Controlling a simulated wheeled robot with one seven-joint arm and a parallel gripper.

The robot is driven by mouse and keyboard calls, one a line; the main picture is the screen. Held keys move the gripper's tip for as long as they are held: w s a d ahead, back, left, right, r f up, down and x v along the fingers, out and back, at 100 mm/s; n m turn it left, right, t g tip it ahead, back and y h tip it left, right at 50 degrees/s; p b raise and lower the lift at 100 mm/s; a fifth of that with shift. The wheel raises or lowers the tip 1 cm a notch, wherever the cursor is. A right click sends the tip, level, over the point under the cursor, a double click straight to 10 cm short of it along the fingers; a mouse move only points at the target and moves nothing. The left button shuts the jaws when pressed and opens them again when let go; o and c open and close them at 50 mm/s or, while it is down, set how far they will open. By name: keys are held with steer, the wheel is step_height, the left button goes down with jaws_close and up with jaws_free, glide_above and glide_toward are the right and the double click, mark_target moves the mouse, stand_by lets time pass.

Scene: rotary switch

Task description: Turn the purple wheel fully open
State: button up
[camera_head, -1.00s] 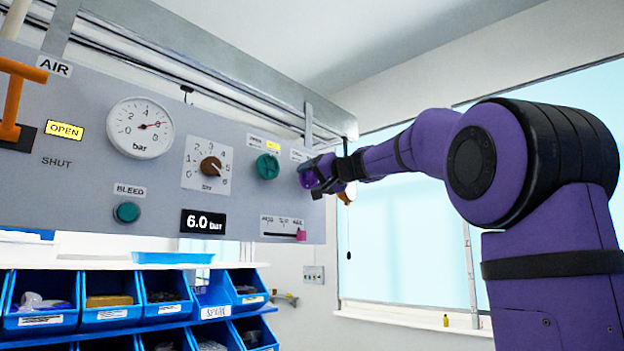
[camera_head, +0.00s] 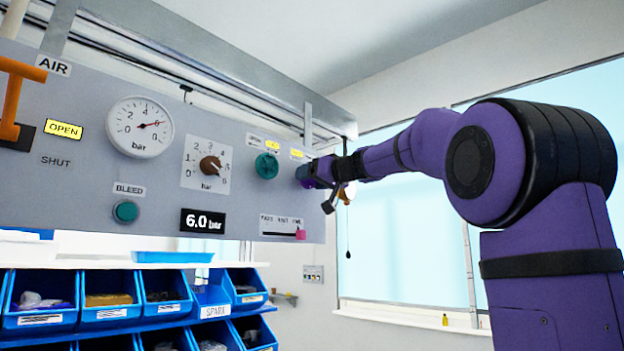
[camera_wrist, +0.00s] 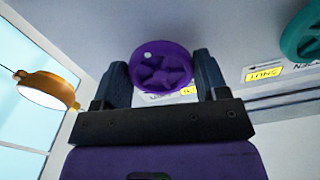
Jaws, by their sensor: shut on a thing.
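The purple wheel (camera_wrist: 160,68) has a round rim, spokes and a pale dot at its upper left in the wrist view. My gripper (camera_wrist: 162,76) is shut on it, with one dark finger at each side of the rim. In the head view the purple wheel (camera_head: 303,174) is at the panel's right end, mostly hidden by my gripper (camera_head: 316,173). A small label with a yellow part (camera_head: 297,153) is above the wheel; its words are too small to read.
A teal wheel (camera_head: 267,166) sits close to the left of the purple one. A brown knob (camera_head: 210,165), a gauge (camera_head: 140,127) and a pink slider (camera_head: 300,234) are on the same grey panel. An orange round thing (camera_wrist: 48,88) hangs beside my gripper. Blue bins (camera_head: 110,309) stand below.

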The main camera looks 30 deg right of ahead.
steer(key=shift+f, duration=0.15)
steer(key=o, duration=0.9)
steer(key=v, duration=1.1)
steer(key=shift+w, duration=0.1)
